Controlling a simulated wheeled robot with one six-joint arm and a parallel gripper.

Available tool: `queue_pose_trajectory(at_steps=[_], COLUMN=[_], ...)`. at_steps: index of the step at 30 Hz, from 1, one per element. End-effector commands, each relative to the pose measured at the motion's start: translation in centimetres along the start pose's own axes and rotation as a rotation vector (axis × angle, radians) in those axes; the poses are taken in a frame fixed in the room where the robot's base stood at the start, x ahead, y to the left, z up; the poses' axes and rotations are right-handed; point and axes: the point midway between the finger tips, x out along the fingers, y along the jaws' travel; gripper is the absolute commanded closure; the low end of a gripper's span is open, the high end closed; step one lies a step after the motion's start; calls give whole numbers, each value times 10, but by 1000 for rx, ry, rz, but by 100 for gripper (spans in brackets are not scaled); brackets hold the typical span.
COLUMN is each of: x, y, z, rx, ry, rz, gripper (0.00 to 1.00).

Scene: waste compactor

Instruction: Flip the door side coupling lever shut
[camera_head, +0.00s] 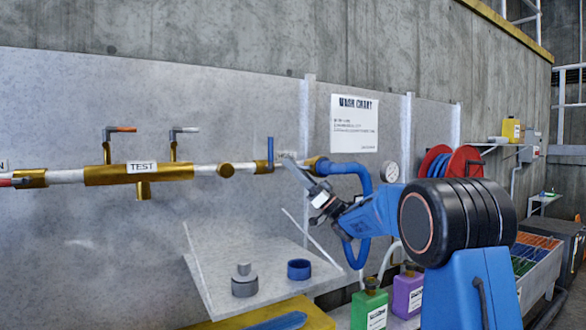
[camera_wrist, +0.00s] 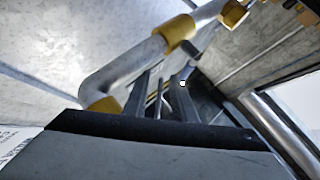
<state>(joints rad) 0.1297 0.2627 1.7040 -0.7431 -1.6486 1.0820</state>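A pipe runs along the wall panel with a brass section marked TEST (camera_head: 140,172). An upright blue lever (camera_head: 270,152) stands on the pipe beside a brass fitting (camera_head: 264,168). Two small levers, one orange-tipped (camera_head: 123,129) and one grey (camera_head: 185,130), stand on the TEST section. No label shows which lever is the door side one.
A blue hose (camera_head: 350,168) loops from the pipe's right end close to my arm. Below, a tilted grey shelf (camera_head: 210,265) holds a grey part (camera_head: 245,280) and a blue ring (camera_head: 299,269). Green (camera_head: 369,305) and purple (camera_head: 407,292) containers stand lower right.

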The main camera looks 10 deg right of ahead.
Motion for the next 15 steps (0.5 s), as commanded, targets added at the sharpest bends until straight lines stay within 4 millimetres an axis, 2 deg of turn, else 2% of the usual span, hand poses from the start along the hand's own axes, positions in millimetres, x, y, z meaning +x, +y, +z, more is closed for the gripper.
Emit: queue_pose_trajectory(at_steps=[7,10,15], x=[0,0,0], y=[0,0,0], z=[0,0,0], rx=[0,0,0], ry=[0,0,0], rz=[0,0,0], gripper=[76,100,100])
